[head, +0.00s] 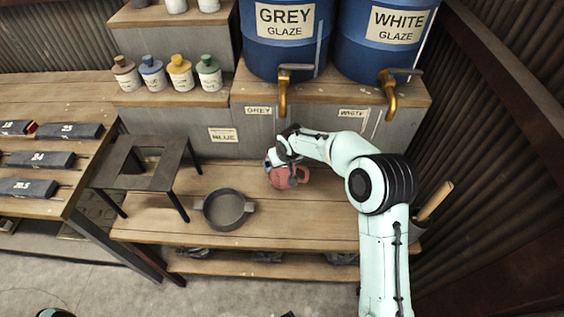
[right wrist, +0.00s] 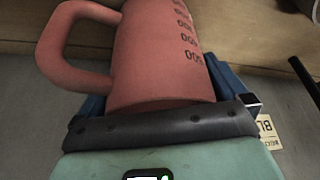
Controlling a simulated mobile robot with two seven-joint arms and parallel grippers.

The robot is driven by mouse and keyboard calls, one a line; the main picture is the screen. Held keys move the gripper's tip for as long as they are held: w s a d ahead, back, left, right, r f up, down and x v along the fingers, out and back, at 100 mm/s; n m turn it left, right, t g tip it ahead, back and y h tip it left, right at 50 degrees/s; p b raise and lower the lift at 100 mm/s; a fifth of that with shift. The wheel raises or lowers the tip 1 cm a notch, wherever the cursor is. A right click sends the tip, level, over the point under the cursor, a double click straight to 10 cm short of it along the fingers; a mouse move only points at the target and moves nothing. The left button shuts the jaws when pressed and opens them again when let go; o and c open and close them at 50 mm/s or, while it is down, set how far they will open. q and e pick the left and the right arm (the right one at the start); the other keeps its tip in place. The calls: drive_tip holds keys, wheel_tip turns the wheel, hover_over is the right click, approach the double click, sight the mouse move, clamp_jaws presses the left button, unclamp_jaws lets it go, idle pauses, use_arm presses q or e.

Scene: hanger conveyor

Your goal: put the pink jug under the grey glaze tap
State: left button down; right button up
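The pink jug (head: 284,178) is at the back of the wooden bench, in front of the grey cabinet. My right gripper (head: 281,160) is at the jug, its fingers on either side and shut on it. In the right wrist view the jug (right wrist: 160,60) fills the space between the blue fingers, its handle to the left and dark markings on its side. I cannot tell whether it touches the bench. The grey glaze tap (head: 284,88) hangs from the blue grey glaze barrel (head: 281,52), above the jug in the picture. My left gripper is not in view.
The white glaze barrel (head: 372,45) and its tap (head: 390,95) are at the right. A dark round pan (head: 226,210) and a dark metal stand (head: 150,180) are left of the jug. Several glaze bottles (head: 180,75) line the left shelf. The bench front is clear.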

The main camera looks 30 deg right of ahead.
drive_tip(key=shift+r, duration=0.15)
drive_tip(key=shift+r, duration=0.35)
drive_tip(key=v, duration=1.1)
drive_tip(key=shift+s+r, duration=0.15)
drive_tip(key=shift+s, duration=0.05)
